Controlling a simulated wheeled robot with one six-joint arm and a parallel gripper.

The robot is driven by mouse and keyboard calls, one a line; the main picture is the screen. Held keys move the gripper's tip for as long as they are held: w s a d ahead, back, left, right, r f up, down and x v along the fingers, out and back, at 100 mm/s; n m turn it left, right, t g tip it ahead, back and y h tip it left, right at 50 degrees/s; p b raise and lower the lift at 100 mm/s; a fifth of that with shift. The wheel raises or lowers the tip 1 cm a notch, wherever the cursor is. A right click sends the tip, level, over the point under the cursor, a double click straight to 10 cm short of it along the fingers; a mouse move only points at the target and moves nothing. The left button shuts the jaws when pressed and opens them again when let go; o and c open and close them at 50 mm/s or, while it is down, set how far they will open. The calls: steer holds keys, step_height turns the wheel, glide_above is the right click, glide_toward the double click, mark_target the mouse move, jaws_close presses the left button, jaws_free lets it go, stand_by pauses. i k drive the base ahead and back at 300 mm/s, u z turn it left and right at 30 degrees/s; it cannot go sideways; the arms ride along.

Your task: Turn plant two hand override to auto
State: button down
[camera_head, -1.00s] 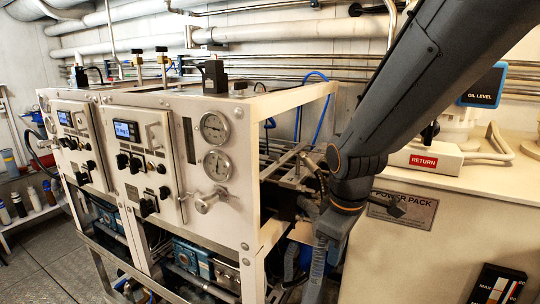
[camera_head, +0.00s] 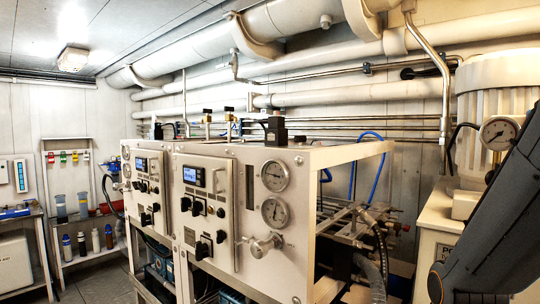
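Two cream control panels stand side by side. The nearer panel (camera_head: 214,270) has a lit display (camera_head: 194,176), a vertical handle and several black rotary knobs, among them a lower knob (camera_head: 202,249). The farther panel (camera_head: 127,186) has its own display (camera_head: 141,164) and black knobs, among them a lower knob (camera_head: 146,219). The labels and knob positions are too small to read, so I cannot tell which panel is plant two or which knob is its hand override. Only a dark link of my arm shows at the lower right. My gripper is out of view.
Two round gauges (camera_head: 275,176) and a metal valve handle (camera_head: 262,245) are on the nearer panel's right side. Hoses and pipework (camera_head: 365,240) lie right of the frame. A shelf with bottles (camera_head: 85,240) stands at the far left. Large pipes run overhead.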

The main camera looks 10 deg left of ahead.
mark_target(299, 140)
steer(key=k, duration=0.85)
steer(key=z, duration=0.6)
steer(key=i, duration=0.8)
steer(key=u, duration=1.6)
